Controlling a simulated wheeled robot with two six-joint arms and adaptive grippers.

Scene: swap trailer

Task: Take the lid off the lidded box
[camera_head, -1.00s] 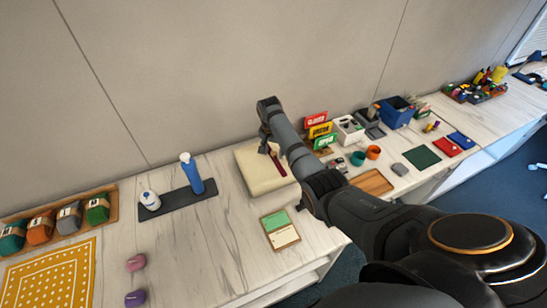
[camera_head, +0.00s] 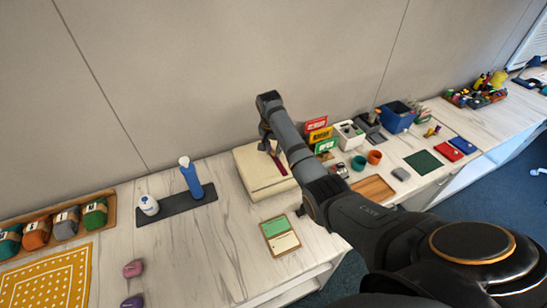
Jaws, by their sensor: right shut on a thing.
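The lidded box (camera_head: 252,183) is cream coloured with a dark red strip on its top, and it stands near the wall in the middle of the counter. My right arm reaches over it from the lower right. My right gripper (camera_head: 266,147) is at the top of the box, shut on the lid (camera_head: 251,161) near the red strip. The arm hides part of the box's right side. A thin line shows along the box's side below the top. I cannot tell whether the lid is clear of the box. My left gripper is not in view.
A green and cream card tray (camera_head: 280,235) lies in front. Coloured signs (camera_head: 318,133) stand to the right. The counter front-left of the box is clear.

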